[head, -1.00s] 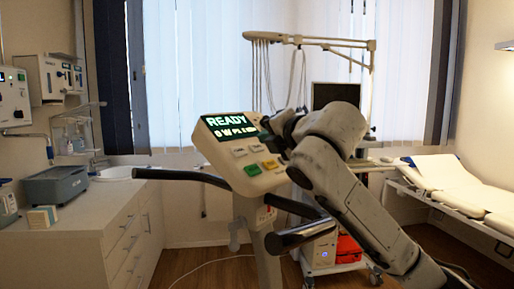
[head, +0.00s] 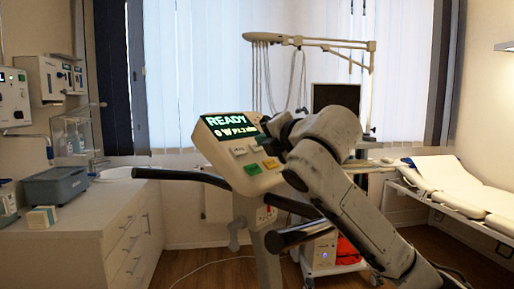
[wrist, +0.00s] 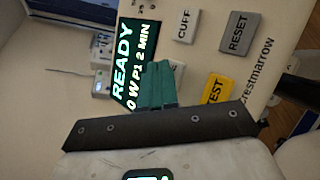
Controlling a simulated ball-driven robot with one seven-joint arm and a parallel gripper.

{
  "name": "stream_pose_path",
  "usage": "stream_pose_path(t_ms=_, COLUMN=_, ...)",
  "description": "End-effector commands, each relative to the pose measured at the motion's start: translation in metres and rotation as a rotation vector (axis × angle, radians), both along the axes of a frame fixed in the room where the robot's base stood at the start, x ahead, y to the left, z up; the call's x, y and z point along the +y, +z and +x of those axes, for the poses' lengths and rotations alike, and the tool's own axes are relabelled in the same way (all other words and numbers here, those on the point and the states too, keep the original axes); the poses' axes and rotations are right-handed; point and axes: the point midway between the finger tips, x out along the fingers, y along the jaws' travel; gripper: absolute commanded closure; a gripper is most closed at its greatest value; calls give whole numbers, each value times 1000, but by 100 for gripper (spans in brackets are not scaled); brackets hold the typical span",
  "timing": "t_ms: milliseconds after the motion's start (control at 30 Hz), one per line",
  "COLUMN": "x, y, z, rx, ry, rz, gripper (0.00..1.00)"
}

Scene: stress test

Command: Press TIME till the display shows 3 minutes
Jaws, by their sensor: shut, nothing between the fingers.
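The console (head: 222,160) is a pale tilted panel on a post. Its display (head: 228,125) has bright letters; in the wrist view the display (wrist: 130,62) reads READY, 0 W P1 2 MIN. My gripper (head: 272,128) is at the panel's upper right in the head view. In the wrist view my teal gripper fingers (wrist: 157,68) are shut and empty, over the panel beside the display. They partly cover a grey button (wrist: 178,72) whose label is hidden. I cannot tell whether they touch it, and I see no readable TIME label.
Grey CUFF (wrist: 185,26) and RESET (wrist: 236,33) buttons and a yellow button ending in EST (wrist: 217,90) are near the fingers. A green button (head: 252,169) is lower on the panel. Dark handlebars (head: 180,176) flank the post. A couch (head: 455,180) stands at right.

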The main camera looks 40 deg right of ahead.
Motion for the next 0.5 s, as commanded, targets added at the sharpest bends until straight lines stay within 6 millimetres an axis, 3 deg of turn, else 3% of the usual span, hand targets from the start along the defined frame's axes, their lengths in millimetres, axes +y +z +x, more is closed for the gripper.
stream_pose_path(t_ms=500, x=1, y=-4, z=3, rx=0, ry=1, rz=0, gripper=100)
